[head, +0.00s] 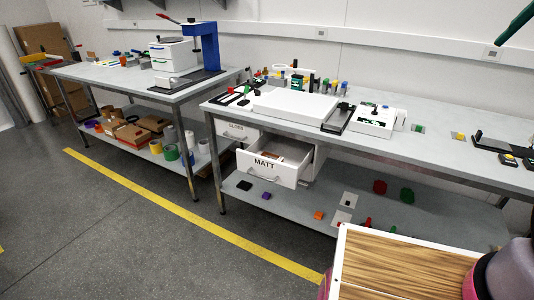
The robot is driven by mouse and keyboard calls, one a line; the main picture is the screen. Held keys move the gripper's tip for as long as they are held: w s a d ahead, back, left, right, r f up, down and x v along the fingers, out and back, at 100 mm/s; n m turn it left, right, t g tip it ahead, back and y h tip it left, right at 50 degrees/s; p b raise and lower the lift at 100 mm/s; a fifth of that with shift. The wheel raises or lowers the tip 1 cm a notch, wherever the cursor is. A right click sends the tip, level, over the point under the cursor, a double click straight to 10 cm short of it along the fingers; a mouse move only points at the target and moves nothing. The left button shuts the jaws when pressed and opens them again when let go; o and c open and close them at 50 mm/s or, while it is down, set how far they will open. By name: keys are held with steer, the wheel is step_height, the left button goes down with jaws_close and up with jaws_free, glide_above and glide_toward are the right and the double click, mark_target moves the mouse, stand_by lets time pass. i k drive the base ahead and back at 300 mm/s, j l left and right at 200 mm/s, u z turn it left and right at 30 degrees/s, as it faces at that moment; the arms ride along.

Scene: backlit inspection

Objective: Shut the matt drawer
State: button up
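The matt drawer (268,173) is white, with the word MATT and a handle on its front. It is pulled out from under the right-hand bench, and its inside shows from above. A small reddish-brown item (271,155) lies in it. A second drawer (236,131) with a handle and a label that seems to read GLOSS is to its left and farther back; it looks shut. My gripper is not seen in the head view, so its state does not show.
The bench top (425,158) bears a white light panel (295,105) and several small items. Its lower shelf (425,226) holds loose coloured pieces. Another bench (120,76) stands left. A yellow line (190,214) crosses the clear grey floor. A wood-grain surface (400,265) fills the lower right.

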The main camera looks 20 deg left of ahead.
mark_target(282, 150)
steer(key=u, duration=1.15)
